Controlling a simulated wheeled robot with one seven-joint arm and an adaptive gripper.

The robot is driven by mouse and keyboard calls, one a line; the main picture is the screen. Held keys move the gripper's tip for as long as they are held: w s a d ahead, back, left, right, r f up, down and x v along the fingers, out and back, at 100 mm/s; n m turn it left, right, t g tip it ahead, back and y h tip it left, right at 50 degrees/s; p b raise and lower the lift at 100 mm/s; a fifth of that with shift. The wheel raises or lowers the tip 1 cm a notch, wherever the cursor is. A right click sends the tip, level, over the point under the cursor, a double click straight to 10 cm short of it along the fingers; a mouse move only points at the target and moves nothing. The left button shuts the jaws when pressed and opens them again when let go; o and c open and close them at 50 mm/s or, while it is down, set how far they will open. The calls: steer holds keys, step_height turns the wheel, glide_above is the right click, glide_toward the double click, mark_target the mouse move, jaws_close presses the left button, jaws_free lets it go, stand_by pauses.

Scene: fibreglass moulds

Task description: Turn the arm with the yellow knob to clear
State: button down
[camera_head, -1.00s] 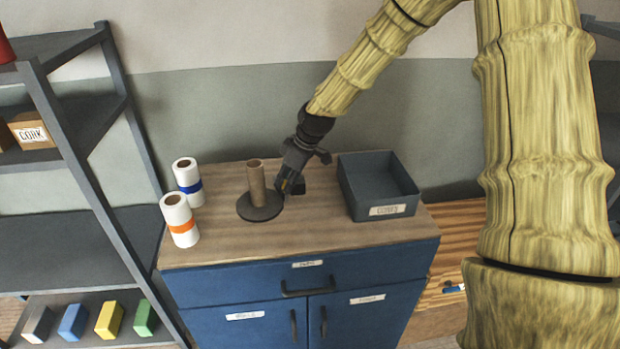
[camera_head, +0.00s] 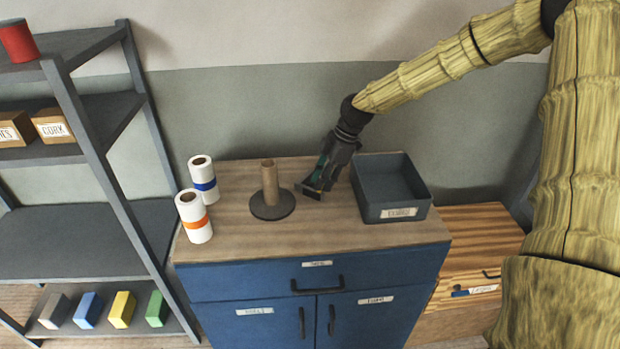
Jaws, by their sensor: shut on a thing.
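My gripper (camera_head: 313,187) points down at the top of the blue cabinet (camera_head: 318,277), just right of the upright brown tube on a round dark base (camera_head: 270,190). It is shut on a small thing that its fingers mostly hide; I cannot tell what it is. A dark flat part shows at the fingertips, close to the wooden top. I can make out no arm with a yellow knob; it may be hidden by the gripper.
A grey open bin (camera_head: 400,212) stands close right of my gripper. Two white rolls, one with a blue band (camera_head: 204,184) and one with an orange band (camera_head: 197,226), stand at the left. The front of the wooden top is clear. A grey shelf (camera_head: 95,150) stands further left.

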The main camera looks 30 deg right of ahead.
steer(key=shift+d, duration=0.2)
stand_by(0.4)
steer(key=c, duration=1.2)
jaws_free()
steer(key=shift+r, duration=0.1)
steer(key=w+v, duration=0.1)
steer(key=v, duration=1)
steer(key=shift+s+d+r, duration=0.35)
steer(key=shift+s+d, duration=0.05)
steer(key=shift+s, duration=0.05)
